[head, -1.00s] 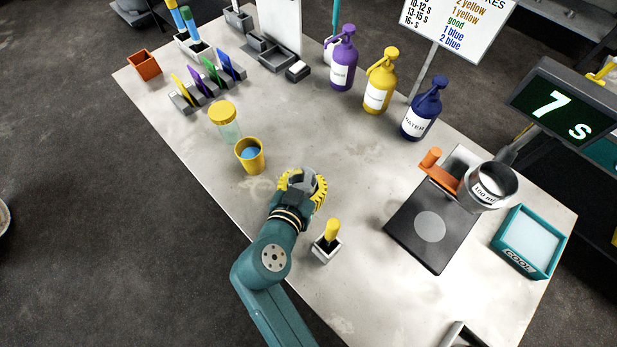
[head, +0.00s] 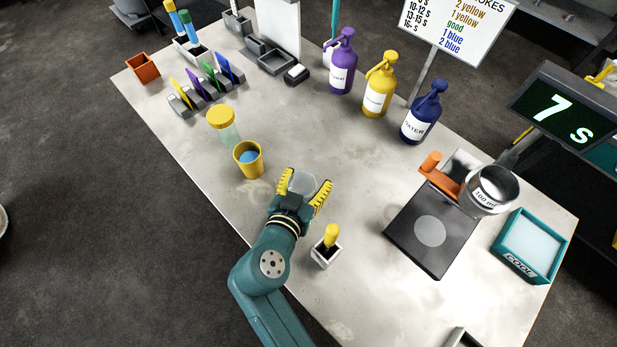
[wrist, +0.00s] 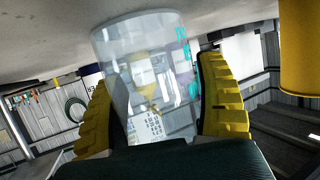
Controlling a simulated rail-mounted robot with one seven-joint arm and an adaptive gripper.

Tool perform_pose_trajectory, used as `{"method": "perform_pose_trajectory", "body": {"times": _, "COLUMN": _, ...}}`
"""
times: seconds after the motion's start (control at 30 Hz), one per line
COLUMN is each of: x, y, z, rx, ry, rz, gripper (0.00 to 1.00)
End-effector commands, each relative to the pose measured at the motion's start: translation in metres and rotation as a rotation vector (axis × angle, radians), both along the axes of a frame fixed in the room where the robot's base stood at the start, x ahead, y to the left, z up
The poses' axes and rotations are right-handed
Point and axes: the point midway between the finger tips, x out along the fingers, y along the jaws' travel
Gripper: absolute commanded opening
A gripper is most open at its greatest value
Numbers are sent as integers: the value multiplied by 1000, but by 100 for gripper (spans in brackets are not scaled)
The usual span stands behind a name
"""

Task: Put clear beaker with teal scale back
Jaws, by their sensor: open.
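The clear beaker (head: 302,184) stands on the table between the yellow fingers of my gripper (head: 308,188). In the wrist view the beaker (wrist: 150,75) is see-through with teal scale marks on its right side. My gripper (wrist: 165,115) is open, with one ridged yellow finger on each side of the beaker. The right finger looks close to the beaker's wall; I cannot tell whether it touches. The beaker's lower part is hidden by my gripper in the head view.
A yellow cup with blue contents (head: 249,159) and a yellow-lidded jar (head: 222,122) stand left of my gripper. A small white holder with a yellow-handled tool (head: 327,247) is close on the right. A dark plate device (head: 432,228) stands farther right. The table between the bottles and my gripper is clear.

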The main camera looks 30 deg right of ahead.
Motion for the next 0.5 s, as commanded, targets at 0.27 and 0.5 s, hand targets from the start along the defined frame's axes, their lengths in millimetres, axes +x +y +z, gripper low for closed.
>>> {"method": "perform_pose_trajectory", "body": {"times": 0.27, "x": -42, "y": 48, "z": 15, "rx": 1, "ry": 17, "rz": 11, "gripper": 72}}
{"method": "perform_pose_trajectory", "body": {"times": 0.5, "x": -67, "y": 76, "z": 39, "rx": 0, "ry": 0, "rz": 7, "gripper": 72}}
